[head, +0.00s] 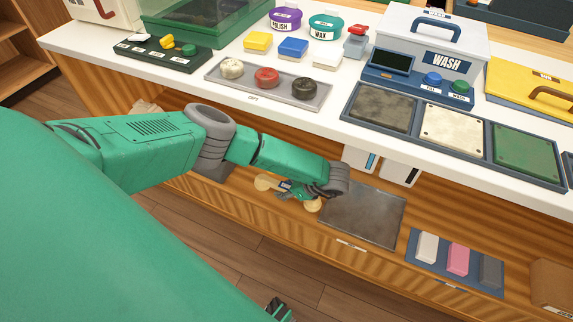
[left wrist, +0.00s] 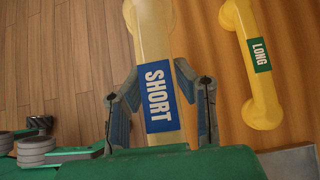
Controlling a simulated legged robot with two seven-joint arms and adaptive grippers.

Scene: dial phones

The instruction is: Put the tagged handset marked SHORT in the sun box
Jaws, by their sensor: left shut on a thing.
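The handset marked SHORT (left wrist: 152,40) is yellow with a blue tag, and lies between the fingers of my left gripper (left wrist: 160,100). In the head view my left gripper (head: 290,190) is low at the shelf under the counter, shut on this handset, whose pale end (head: 263,183) sticks out to the left. A second yellow handset with a green LONG tag (left wrist: 258,75) lies to the right in the left wrist view, apart from the gripper. A small dark tip at the bottom of the head view looks like my right gripper (head: 279,311).
The lower shelf holds a grey metal plate (head: 365,214) and a blue tray (head: 420,272) with coloured blocks. The white counter (head: 225,112) above carries a grey tray (head: 240,92) with knobs, a WASH box (head: 425,42) and panels. Its edge overhangs the shelf.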

